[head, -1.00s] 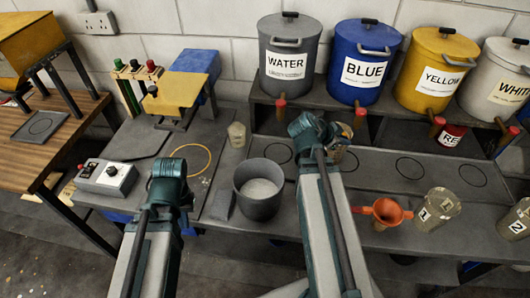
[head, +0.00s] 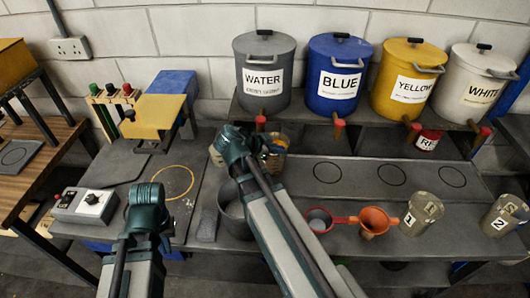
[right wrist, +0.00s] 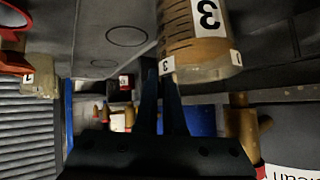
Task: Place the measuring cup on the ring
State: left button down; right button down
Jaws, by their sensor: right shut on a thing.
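The measuring cup (right wrist: 195,35), clear with graduation lines, a "3" label and brownish contents, is between the fingers of my right gripper (right wrist: 160,85) in the right wrist view. In the head view, my right gripper (head: 268,150) is shut on it, and the arm hides part of the cup (head: 277,142). A yellow-orange ring (head: 174,182) is drawn on the dark bench, left of my right gripper. Black rings (head: 327,172) also mark the bench to the right. My left gripper (head: 148,200) is low, in front of the yellow-orange ring; its jaws cannot be made out.
A grey pot (head: 232,210) stands partly behind my right arm. A red-handled scoop (head: 320,221), orange funnel (head: 377,219) and cups 1 (head: 421,214) and 2 (head: 503,216) are to the right. A control box (head: 85,204) is at left. Paint buckets (head: 340,75) line the back shelf.

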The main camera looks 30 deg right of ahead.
jog(key=shift+w+a, duration=0.15)
jog(key=shift+a, duration=0.1)
jog(key=shift+w, duration=0.1)
jog(key=shift+w+a, duration=0.15)
jog(key=shift+a, duration=0.15)
jog(key=a, duration=0.1)
jog(key=w+a+f+b, duration=0.1)
jog(key=shift+w+a+f, duration=0.25)
jog(key=shift+w+a, duration=0.05)
jog(key=shift+a, duration=0.1)
jog(key=shift+b, duration=0.35)
jog(key=c, duration=1)
grip_release()
